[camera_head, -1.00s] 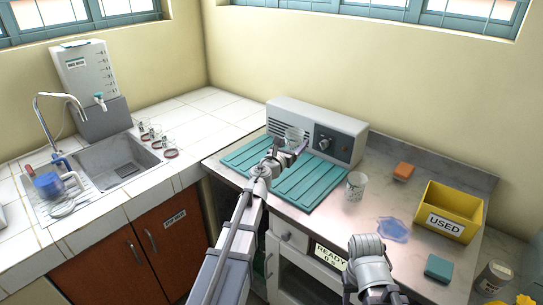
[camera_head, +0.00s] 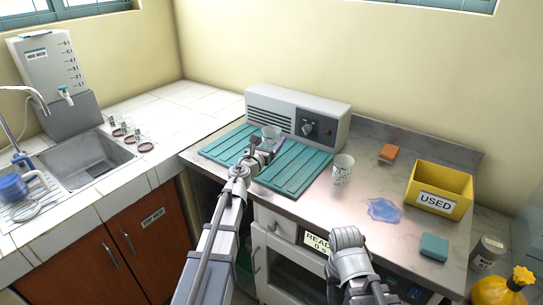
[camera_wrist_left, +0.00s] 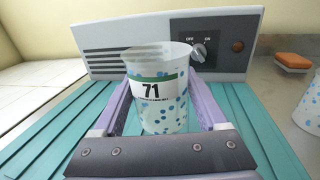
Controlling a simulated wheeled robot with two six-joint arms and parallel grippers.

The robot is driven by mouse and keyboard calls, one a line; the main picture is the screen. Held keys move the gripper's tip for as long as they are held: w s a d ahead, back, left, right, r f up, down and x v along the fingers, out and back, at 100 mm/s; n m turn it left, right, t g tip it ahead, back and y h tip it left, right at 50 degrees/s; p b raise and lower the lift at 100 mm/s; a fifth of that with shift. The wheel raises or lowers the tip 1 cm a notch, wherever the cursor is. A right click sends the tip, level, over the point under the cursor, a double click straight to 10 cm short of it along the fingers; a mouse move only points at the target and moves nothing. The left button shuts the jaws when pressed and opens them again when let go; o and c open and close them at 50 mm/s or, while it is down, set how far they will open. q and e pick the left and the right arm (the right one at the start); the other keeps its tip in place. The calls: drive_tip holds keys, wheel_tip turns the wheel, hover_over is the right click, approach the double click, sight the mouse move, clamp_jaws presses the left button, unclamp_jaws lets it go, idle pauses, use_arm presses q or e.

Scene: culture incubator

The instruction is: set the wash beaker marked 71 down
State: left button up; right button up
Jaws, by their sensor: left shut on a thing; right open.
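The wash beaker marked 71 (camera_wrist_left: 160,92) is a clear cup with blue dots and a green band, upright between the fingers of my left gripper in the left wrist view. In the head view the beaker (camera_head: 271,134) shows just beyond my left gripper (camera_head: 262,150), over the teal ribbed mat (camera_head: 300,172). My left gripper is shut on it. I cannot tell whether its base touches the mat. My right gripper (camera_head: 362,292) is at the bottom of the head view, open, its fingertips partly cut off.
A grey-white unit with a knob (camera_head: 300,115) stands behind the mat. A second dotted cup (camera_head: 343,170) stands right of the mat. A blue puddle (camera_head: 384,210), orange sponge (camera_head: 388,152), teal sponge (camera_head: 434,246) and yellow USED bin (camera_head: 440,190) lie further right.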

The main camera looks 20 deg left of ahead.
use_arm(q)
wheel_tip(320, 180, down, 4)
drive_tip(key=b, duration=0.3)
drive_tip(key=shift+r+b, duration=0.2)
drive_tip(key=shift+b, duration=0.15)
drive_tip(key=shift+f, duration=0.2)
drive_tip(key=o, duration=1.3)
drive_tip(key=shift+r, duration=0.15)
drive_tip(key=shift+s+r, duration=0.1)
drive_tip(key=shift+s, duration=0.05)
drive_tip(key=s, duration=0.4)
drive_tip(key=s+a, duration=0.1)
drive_tip(key=s, duration=0.6)
drive_tip(key=shift+s+a, duration=0.35)
drive_tip(key=shift+a, duration=0.05)
